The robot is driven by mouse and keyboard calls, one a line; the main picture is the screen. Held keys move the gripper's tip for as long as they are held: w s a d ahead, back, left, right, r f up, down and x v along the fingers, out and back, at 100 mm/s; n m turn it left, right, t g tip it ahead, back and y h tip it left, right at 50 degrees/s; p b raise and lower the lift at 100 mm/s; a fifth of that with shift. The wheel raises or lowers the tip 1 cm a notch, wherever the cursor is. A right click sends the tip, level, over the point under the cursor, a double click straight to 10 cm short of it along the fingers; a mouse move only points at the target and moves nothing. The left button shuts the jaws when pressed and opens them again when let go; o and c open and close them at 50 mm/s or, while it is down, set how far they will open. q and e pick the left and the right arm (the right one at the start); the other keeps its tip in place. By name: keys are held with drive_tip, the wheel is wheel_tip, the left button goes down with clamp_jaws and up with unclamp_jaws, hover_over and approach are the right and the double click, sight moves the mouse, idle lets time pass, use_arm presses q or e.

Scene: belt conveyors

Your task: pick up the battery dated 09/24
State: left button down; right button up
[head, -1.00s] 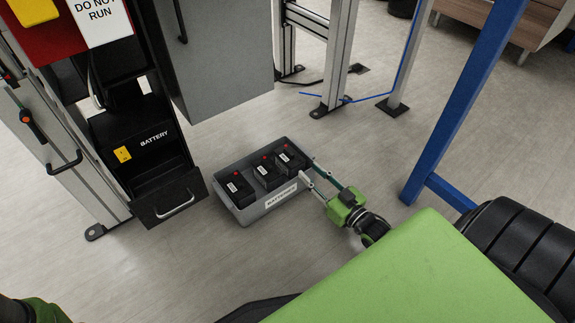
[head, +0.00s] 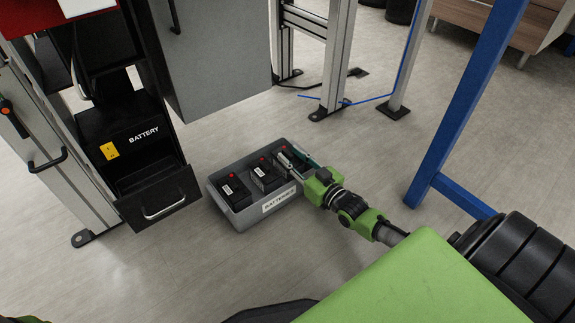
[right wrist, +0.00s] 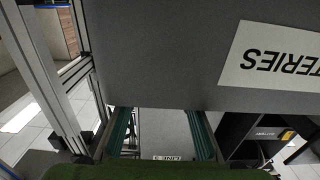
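Three black batteries with red caps and white labels stand in a row in a grey bin (head: 228,216): a left battery (head: 235,192), a middle battery (head: 266,176) and a right battery (head: 281,150). The dates on the labels are too small to read. My right gripper (head: 293,156) is at the right battery, its fingers partly hiding it; I cannot tell whether they touch it. In the right wrist view the fingers (right wrist: 160,118) are apart with no battery visible between them, and the bin's labelled wall (right wrist: 180,55) fills the upper part. My left gripper is out of view.
An open black drawer (head: 160,198) marked BATTERY sits in the cabinet left of the bin. A grey cabinet panel (head: 215,60) stands behind the bin. A blue post (head: 465,100) rises at the right. The floor in front of the bin is clear.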

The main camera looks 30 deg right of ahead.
clamp_jaws()
drive_tip(key=shift+r, duration=0.25)
